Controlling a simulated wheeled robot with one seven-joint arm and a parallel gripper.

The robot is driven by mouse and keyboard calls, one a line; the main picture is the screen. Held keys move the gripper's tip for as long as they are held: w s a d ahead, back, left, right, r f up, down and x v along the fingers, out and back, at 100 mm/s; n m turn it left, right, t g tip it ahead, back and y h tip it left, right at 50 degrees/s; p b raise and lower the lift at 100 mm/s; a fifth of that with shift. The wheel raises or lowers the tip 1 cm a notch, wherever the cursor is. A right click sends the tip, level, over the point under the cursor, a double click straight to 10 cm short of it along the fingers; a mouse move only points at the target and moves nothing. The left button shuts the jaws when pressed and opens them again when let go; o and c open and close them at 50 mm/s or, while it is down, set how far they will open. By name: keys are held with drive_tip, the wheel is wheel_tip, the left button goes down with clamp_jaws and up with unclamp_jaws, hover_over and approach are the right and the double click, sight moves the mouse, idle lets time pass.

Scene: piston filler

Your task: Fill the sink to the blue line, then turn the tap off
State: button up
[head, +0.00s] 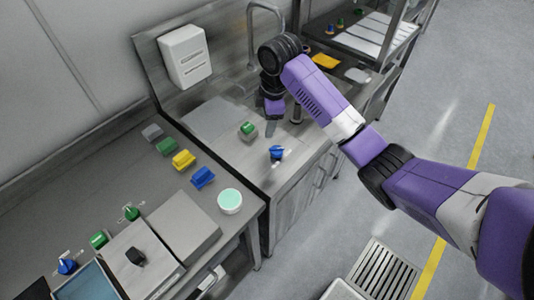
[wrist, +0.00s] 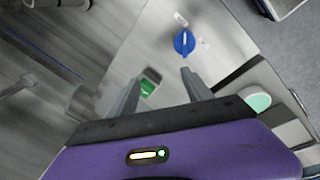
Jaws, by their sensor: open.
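The tap (head: 265,8) is a tall curved metal spout at the back of the steel counter in the head view. A blue knob (head: 277,153) is on the counter's front part, and a green knob (head: 247,129) is farther back to its left. The wrist view also shows the blue knob (wrist: 184,42) and the green knob (wrist: 149,86). My gripper (wrist: 160,76) is open and empty above the counter, with the green knob showing between its fingers. The sink basin, water level and blue line cannot be made out; my arm covers part of the counter.
A white dispenser (head: 185,56) hangs on the steel backsplash. A bench at left holds a yellow block (head: 184,159), a blue block (head: 203,177) and a round mint-topped pot (head: 230,201). A shelved rack (head: 365,38) stands beyond my arm. A floor grate (head: 375,272) lies in front.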

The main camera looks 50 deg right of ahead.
sight(276, 150)
drive_tip(key=s, duration=0.1)
drive_tip(key=s+g, duration=0.1)
drive_tip(key=s+n+g, duration=0.1)
drive_tip(key=s, duration=0.1)
drive_tip(key=shift+a+f, duration=0.35)
drive_tip(key=shift+f, duration=0.05)
drive_tip(key=shift+s+f+n, duration=0.15)
drive_tip(key=shift+s+n, duration=0.1)
drive_tip(key=shift+n, duration=0.05)
wheel_tip(276, 150, down, 5)
drive_tip(key=b, duration=0.4)
drive_tip(key=shift+w+a+f, duration=0.1)
drive_tip(key=shift+f, duration=1.2)
clamp_jaws()
